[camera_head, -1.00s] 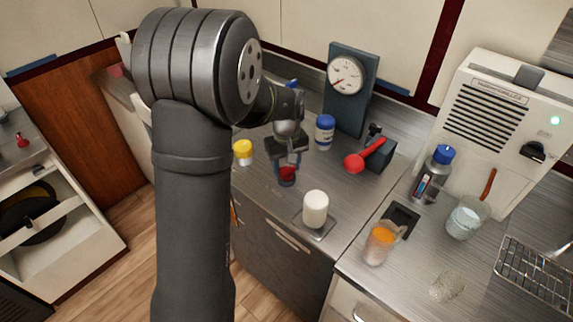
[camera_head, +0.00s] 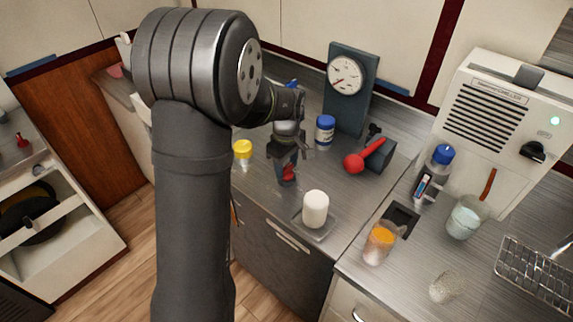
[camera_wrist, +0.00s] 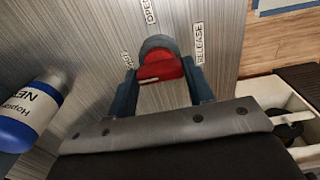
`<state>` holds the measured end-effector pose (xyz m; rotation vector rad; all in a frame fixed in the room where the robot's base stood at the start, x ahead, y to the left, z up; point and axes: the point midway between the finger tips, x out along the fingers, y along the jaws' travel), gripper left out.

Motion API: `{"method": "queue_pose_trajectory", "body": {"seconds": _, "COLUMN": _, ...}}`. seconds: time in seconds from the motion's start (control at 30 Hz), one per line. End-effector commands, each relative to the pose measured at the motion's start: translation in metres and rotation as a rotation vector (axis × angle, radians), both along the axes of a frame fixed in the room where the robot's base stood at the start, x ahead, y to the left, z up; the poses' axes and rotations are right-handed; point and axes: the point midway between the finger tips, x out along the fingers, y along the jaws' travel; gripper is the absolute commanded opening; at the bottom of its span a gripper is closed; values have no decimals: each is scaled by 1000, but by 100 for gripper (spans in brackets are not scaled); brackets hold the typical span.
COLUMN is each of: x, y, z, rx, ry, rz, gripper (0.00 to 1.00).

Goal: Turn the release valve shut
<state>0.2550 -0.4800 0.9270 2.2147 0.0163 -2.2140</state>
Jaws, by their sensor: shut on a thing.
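The release valve is a red handle (camera_wrist: 160,68) on a round grey base (camera_wrist: 157,44), set on the metal counter. Labels around it include OPEN (camera_wrist: 150,10) and RELEASE (camera_wrist: 199,42); a third, left label (camera_wrist: 127,60) is too small to read. A short pale mark shows on the handle's near left edge. My gripper (camera_wrist: 163,82) is shut on the handle, with one blue-grey finger on each side. In the head view, my gripper (camera_head: 287,178) points down at the counter, and part of the red handle (camera_head: 289,171) shows between the fingers.
A blue-lidded jar (camera_head: 325,132) and a yellow-lidded jar (camera_head: 243,153) stand near my gripper. A white cylinder (camera_head: 315,209) stands in front on a plate. A pressure gauge (camera_head: 346,75) and a device with a red lever (camera_head: 366,156) are behind and right.

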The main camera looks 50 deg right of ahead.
Motion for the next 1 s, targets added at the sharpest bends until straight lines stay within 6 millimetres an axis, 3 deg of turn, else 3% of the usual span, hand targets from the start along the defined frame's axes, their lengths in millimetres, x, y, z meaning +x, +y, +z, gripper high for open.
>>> {"method": "queue_pose_trajectory", "body": {"seconds": 0.27, "x": 1, "y": -1, "z": 1, "rx": -3, "ry": -2, "rz": 3, "gripper": 24}}
{"method": "queue_pose_trajectory", "body": {"seconds": 0.3, "x": 1, "y": -1, "z": 1, "rx": -3, "ry": -2, "rz": 3, "gripper": 53}}
{"method": "queue_pose_trajectory", "body": {"seconds": 0.4, "x": 1, "y": 0, "z": 1, "rx": -2, "ry": -1, "rz": 2, "gripper": 69}}
{"method": "queue_pose_trajectory", "body": {"seconds": 0.77, "x": 1, "y": 0, "z": 6, "rx": -2, "ry": -1, "rz": 1, "gripper": 69}}
{"method": "queue_pose_trajectory", "body": {"seconds": 1.0, "x": 1, "y": -1, "z": 50, "rx": -6, "ry": -3, "rz": 1, "gripper": 69}}
